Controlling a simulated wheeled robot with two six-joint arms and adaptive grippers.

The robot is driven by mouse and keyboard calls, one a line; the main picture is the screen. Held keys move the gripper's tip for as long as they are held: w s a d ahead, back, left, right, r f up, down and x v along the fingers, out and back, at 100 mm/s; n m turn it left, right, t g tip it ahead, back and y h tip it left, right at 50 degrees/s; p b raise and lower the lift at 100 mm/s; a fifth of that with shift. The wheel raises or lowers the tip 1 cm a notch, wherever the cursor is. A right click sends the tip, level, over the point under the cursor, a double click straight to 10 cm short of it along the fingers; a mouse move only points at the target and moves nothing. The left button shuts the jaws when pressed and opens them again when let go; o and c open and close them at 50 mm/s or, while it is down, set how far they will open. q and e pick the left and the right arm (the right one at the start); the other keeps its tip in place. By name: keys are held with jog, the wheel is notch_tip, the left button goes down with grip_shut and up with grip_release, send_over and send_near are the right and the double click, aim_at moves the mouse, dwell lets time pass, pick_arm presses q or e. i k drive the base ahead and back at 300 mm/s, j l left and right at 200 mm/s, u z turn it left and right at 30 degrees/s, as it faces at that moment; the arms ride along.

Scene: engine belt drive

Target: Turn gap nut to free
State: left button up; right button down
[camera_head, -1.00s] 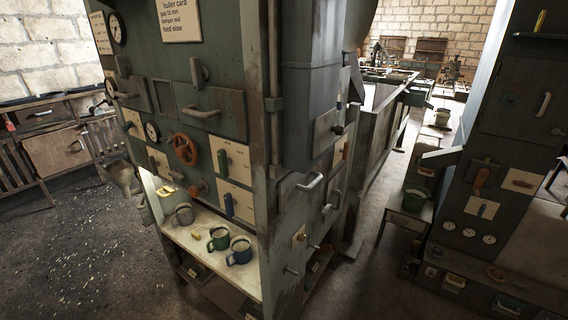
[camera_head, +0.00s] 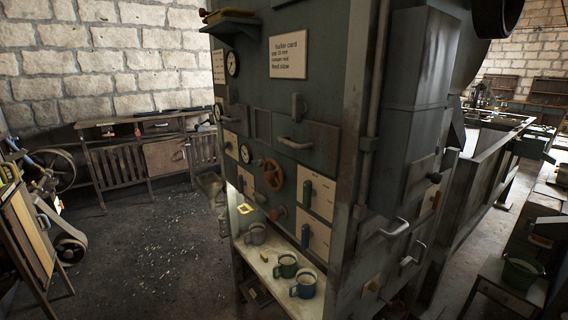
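A tall grey-green machine (camera_head: 330,110) fills the middle of the view. Its white card (camera_head: 289,55) is headed "huller card", with small lines below. A red-brown handwheel (camera_head: 274,175) sits on the front face, with a small brown knob (camera_head: 277,214) below it. A green handle (camera_head: 307,194) and a blue handle (camera_head: 305,235) stand on pale plates to the right. I cannot tell which part is the gap nut, or its setting. Neither of my grippers shows in this view.
A lit shelf (camera_head: 262,262) low on the machine holds a grey mug (camera_head: 256,233), a green mug (camera_head: 286,265) and a blue mug (camera_head: 304,285). A wooden bench (camera_head: 110,165) stands along the back wall. The littered floor (camera_head: 165,245) left of the machine is open.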

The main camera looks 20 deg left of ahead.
aim_at(259, 162)
jog(key=j+u, duration=0.1)
jog(key=j, duration=0.35)
jog(key=i+j+u, duration=0.1)
jog(key=j, duration=0.3)
jog(key=i+j, duration=0.1)
jog(key=j, duration=0.3)
jog(key=j+u, duration=0.15)
jog(key=j, duration=0.3)
jog(key=i+j+u, duration=0.1)
jog(key=j, duration=0.3)
jog(key=i+j+u, duration=0.1)
jog(key=j, duration=0.3)
jog(key=i, duration=0.05)
